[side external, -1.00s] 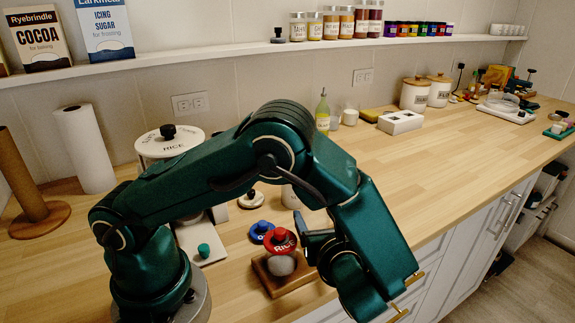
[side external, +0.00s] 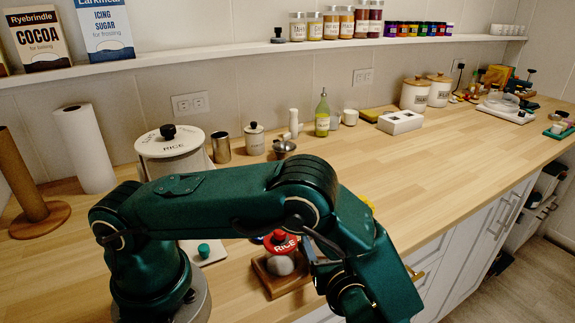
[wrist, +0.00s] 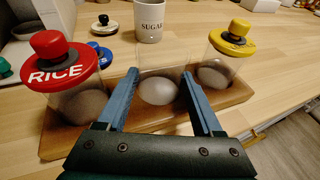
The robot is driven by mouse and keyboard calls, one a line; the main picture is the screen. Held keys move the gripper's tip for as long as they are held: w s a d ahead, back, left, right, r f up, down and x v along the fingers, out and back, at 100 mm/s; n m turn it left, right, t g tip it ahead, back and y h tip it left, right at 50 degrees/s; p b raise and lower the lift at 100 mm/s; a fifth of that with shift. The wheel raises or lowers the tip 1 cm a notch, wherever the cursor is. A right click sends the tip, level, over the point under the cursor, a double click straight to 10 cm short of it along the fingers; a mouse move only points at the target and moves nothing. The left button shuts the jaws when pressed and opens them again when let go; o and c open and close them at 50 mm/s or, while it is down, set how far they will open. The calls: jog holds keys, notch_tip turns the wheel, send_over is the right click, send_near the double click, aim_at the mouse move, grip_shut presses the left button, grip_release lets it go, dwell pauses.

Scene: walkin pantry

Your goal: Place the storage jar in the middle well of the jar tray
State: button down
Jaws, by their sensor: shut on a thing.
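The wooden jar tray (wrist: 125,126) lies on the counter and also shows in the side view (side external: 290,291), partly behind my arm. A clear jar with a red RICE lid (wrist: 63,72) stands at its left end. A clear jar with a yellow lid (wrist: 232,40) stands at its right end. My gripper (wrist: 160,70) is over the middle of the tray, its two blue fingers shut on a clear storage jar (wrist: 160,64) between the other two. Whether the jar's base rests in the middle well or hangs just above it, I cannot tell. The side view hides the held jar.
A white SUGAR canister (wrist: 149,20), a blue lid (wrist: 97,53) and a white lid with a black knob (wrist: 103,24) are on the counter behind the tray.

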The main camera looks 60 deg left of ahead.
jog(key=shift+c, duration=0.2)
grip_release()
jog(key=shift+d+r, duration=0.2)
jog(key=shift+d, duration=0.1)
jog(key=v, duration=1.1)
jog(key=s+a+r+n+h, duration=0.4)
jog(key=r+n+h, duration=0.1)
jog(key=n, duration=0.6)
jog(key=s+a+r+n+h, duration=0.5)
jog(key=n+h, duration=0.3)
jog(key=n, duration=0.3)
jog(key=shift+r+h, duration=0.3)
jog(key=shift+r, duration=0.3)
